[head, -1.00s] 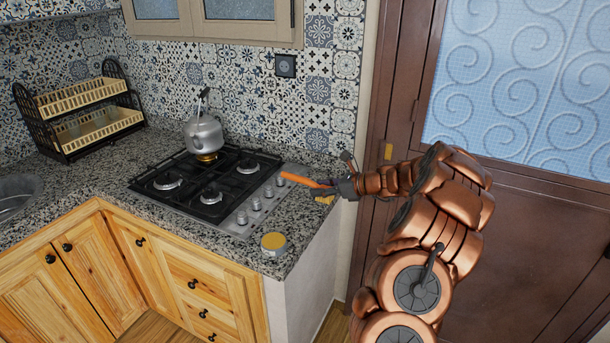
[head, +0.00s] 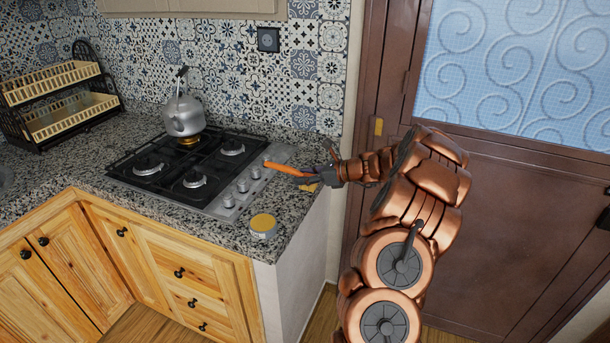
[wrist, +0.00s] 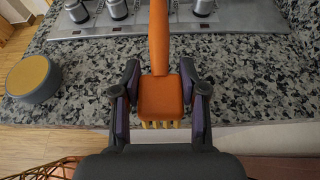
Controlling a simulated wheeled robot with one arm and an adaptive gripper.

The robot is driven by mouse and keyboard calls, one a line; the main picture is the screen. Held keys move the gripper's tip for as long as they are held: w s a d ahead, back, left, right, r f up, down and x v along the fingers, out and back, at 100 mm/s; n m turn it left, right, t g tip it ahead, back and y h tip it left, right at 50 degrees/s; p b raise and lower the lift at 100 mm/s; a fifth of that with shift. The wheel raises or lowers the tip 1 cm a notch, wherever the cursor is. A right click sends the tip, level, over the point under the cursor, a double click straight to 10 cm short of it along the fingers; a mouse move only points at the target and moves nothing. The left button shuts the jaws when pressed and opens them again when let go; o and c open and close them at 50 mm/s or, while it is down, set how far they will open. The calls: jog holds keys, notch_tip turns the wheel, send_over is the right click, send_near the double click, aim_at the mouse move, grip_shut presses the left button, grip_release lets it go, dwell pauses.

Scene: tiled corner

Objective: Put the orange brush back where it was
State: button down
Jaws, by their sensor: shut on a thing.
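The orange brush (head: 286,169) is held in my gripper (head: 315,178) above the right end of the granite counter. In the wrist view the brush (wrist: 160,95) lies between the two fingers of my gripper (wrist: 160,98), which are shut on its wide head. Its handle points away towards the stove knobs, and its yellow bristles show at the near end. I cannot tell whether the bristles touch the counter.
A round tin with a yellow lid (head: 262,225) stands near the counter's front edge. The gas stove (head: 190,172) carries a grey kettle (head: 183,117). A black dish rack (head: 60,100) stands at left. A brown door (head: 500,210) is at right. Bare granite (head: 285,212) lies between tin and gripper.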

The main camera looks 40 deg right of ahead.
jog(key=shift+f+b, duration=0.3)
jog(key=shift+f, duration=0.4)
jog(key=shift+f, duration=0.5)
jog(key=c, duration=0.5)
grip_release()
jog(key=shift+c, duration=0.2)
jog(key=shift+s, duration=0.1)
